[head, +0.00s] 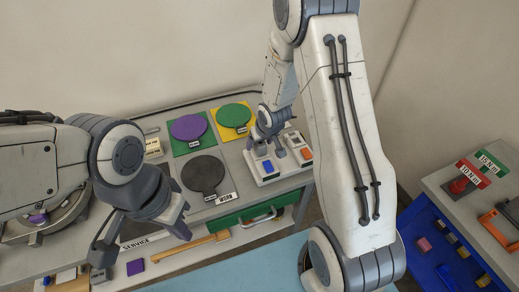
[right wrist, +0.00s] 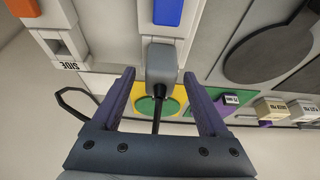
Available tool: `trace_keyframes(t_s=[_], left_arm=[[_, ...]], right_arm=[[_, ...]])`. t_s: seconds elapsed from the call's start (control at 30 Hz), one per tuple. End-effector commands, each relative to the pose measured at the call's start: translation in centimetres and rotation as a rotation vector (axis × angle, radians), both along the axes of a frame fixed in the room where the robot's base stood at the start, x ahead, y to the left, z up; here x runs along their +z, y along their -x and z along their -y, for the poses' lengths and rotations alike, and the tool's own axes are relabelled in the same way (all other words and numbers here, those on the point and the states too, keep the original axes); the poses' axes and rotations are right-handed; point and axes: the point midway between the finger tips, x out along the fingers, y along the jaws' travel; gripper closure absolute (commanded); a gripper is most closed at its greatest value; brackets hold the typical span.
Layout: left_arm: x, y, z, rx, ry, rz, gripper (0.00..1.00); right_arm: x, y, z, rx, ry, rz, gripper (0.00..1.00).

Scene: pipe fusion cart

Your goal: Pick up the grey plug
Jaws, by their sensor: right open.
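The grey plug (right wrist: 162,66) shows in the right wrist view as a small grey block on the white panel, just below a blue part, with a black cable running from it. My right gripper (right wrist: 159,80) is open, its fingertips on either side of the plug with a gap on each side. In the head view my right gripper (head: 265,148) is over the white panel (head: 268,179) with the blue and orange parts, and it hides the plug. My left gripper (head: 182,218) hangs over the bench's front edge; I cannot tell its opening.
Purple (head: 188,127), green (head: 234,115) and black (head: 203,174) discs lie on the bench left of the panel. A green drawer (head: 245,216) is below.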

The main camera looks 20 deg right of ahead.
Motion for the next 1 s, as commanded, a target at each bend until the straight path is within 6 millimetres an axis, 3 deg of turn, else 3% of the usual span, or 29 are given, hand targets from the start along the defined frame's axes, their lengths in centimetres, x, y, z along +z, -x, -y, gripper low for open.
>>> trace_keyframes(t_s=[0.13,0.33,0.73,0.87,1.0], left_arm=[[0.0,0.0,0.0,0.000,0.000,0.000,1.00],[0.0,0.0,0.0,0.000,0.000,0.000,1.00],[0.3,0.0,0.0,0.000,0.000,0.000,1.00],[0.9,0.0,0.0,0.000,0.000,0.000,1.00],[2.9,0.0,0.0,0.000,0.000,0.000,1.00]], right_arm=[[0.1,0.0,0.0,0.001,0.000,0.001,0.22],[0.1,0.0,0.0,0.001,0.000,0.000,0.99],[0.7,0.0,0.0,0.003,0.000,0.002,1.00],[2.2,-0.1,0.0,0.001,0.000,0.004,1.00],[5.1,0.0,0.0,0.002,0.001,0.003,1.00]])
